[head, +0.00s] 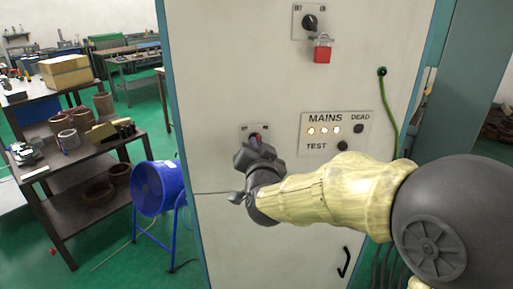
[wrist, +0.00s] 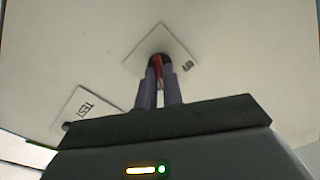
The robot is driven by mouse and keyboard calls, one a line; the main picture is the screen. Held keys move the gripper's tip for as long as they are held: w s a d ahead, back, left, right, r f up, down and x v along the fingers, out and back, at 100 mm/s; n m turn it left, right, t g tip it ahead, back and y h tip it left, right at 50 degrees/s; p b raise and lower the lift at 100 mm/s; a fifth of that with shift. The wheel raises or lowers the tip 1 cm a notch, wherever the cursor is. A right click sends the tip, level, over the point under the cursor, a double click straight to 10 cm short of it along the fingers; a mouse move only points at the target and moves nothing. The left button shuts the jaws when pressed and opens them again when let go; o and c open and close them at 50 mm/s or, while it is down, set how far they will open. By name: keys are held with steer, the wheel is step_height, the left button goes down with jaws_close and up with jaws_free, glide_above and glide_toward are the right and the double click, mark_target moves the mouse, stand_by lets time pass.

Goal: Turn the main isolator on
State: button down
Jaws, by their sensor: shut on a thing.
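A tall pale cabinet (head: 228,75) fills the middle of the head view. A small switch plate (head: 245,130) on its front carries a red handle, mostly hidden by my gripper (head: 256,143). In the wrist view the red handle (wrist: 159,68) sits between my two dark fingers, in front of the plate (wrist: 178,45). My gripper is shut on it. The handle's exact angle is hard to tell. Higher on the cabinet is another plate with a black rotary knob (head: 310,22). A red padlock (head: 322,50) hangs just below that knob.
A MAINS panel (head: 318,120) right of my gripper shows several lamps, some lit, and a TEST button (head: 342,146). A green cable (head: 388,105) hangs at the cabinet's right. A blue fan (head: 158,188) and a cluttered bench (head: 75,155) stand left.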

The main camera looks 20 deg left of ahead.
steer(key=c, duration=1.5)
jaws_free()
steer(key=shift+c, duration=0.2)
steer(key=shift+s, duration=0.1)
steer(key=b+v, duration=0.4)
steer(key=v, duration=1.3)
steer(key=shift+s, duration=0.1)
